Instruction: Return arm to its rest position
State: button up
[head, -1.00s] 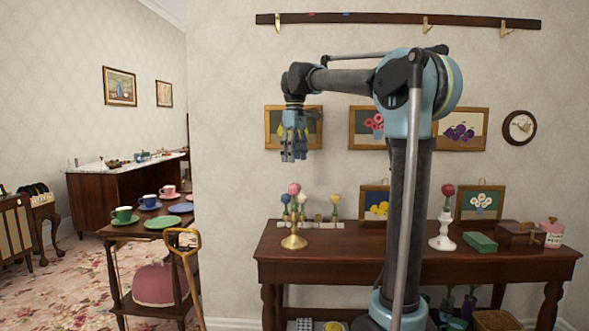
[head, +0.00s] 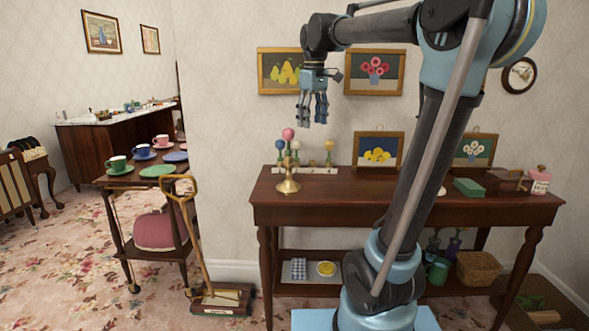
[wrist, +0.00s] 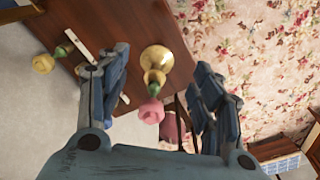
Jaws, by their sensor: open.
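My gripper (head: 313,110) hangs fingers down in the head view, in front of the wall. It is above the left part of the dark wooden side table (head: 400,207) and apart from everything. In the wrist view my gripper (wrist: 160,105) shows its fingers spread, with nothing held. The same brass stand (head: 288,186) is on the table's left end in the head view. My arm rises at the right of the head view and hides part of the table.
Framed pictures (head: 375,72) hang on the wall. A green box (head: 468,187) and a pink bottle (head: 539,180) are on the table's right. A cart with cups (head: 157,171) is at left.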

jog(key=s+d+f+m, duration=0.3)
jog(key=s+d+f, duration=0.1)
jog(key=s+f, duration=0.4)
jog(key=s+d+f+m+t, duration=0.1)
jog(key=s+d+f+m, duration=0.2)
jog(key=f, duration=1)
jog(key=s+d+f+m, duration=0.2)
jog(key=s+d+f, duration=0.4)
jog(key=s+f, duration=0.5)
jog(key=s, duration=0.2)
jog(key=shift+s+d+f+m+t, duration=0.2)
jog(key=shift+s+m+t, duration=0.1)
jog(key=shift+m, duration=0.1)
